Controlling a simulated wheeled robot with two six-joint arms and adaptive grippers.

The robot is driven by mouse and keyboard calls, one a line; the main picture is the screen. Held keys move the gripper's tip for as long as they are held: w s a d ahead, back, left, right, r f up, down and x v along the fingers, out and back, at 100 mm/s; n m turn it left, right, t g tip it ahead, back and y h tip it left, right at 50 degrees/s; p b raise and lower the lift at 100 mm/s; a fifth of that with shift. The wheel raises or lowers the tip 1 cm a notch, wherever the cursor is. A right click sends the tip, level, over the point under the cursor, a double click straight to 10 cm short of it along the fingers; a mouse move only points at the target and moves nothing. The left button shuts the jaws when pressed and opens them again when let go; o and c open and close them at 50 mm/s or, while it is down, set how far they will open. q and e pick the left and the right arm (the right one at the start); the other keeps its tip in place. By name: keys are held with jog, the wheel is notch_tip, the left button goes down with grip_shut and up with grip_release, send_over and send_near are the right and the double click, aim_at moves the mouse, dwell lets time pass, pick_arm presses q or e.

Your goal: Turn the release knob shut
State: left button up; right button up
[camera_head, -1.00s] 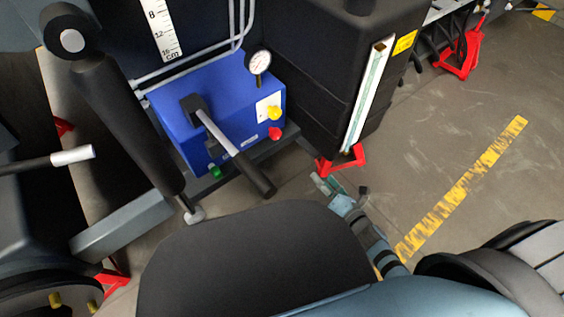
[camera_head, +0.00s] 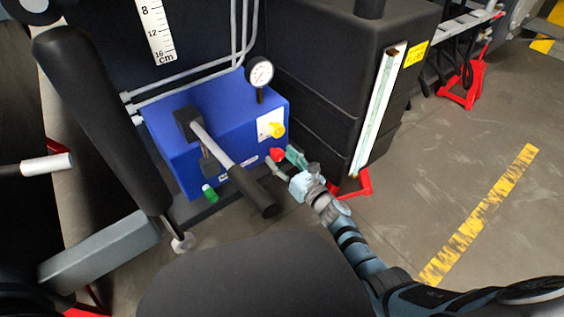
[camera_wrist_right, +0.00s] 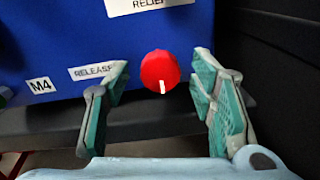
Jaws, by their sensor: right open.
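The release knob is the red knob (camera_head: 277,154) low on the right of the blue pump block (camera_head: 180,125). In the right wrist view the red knob (camera_wrist_right: 160,72) shows a white mark pointing down, beside a "RELEASE" label (camera_wrist_right: 97,70). My right gripper (camera_head: 283,164) is just in front of the red knob. In the right wrist view its fingers (camera_wrist_right: 160,95) are open, one on each side of the knob with gaps, not touching it. My left gripper is not in view.
A yellow knob (camera_head: 277,130) and a gauge (camera_head: 259,73) sit above the red knob. A black-gripped pump lever (camera_head: 250,190) sticks out left of my right gripper. A dark tank (camera_head: 330,90) stands close on the right. Open floor (camera_head: 440,180) lies farther right.

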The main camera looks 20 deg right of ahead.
jog(key=c, duration=1.1)
jog(key=shift+c, duration=0.2)
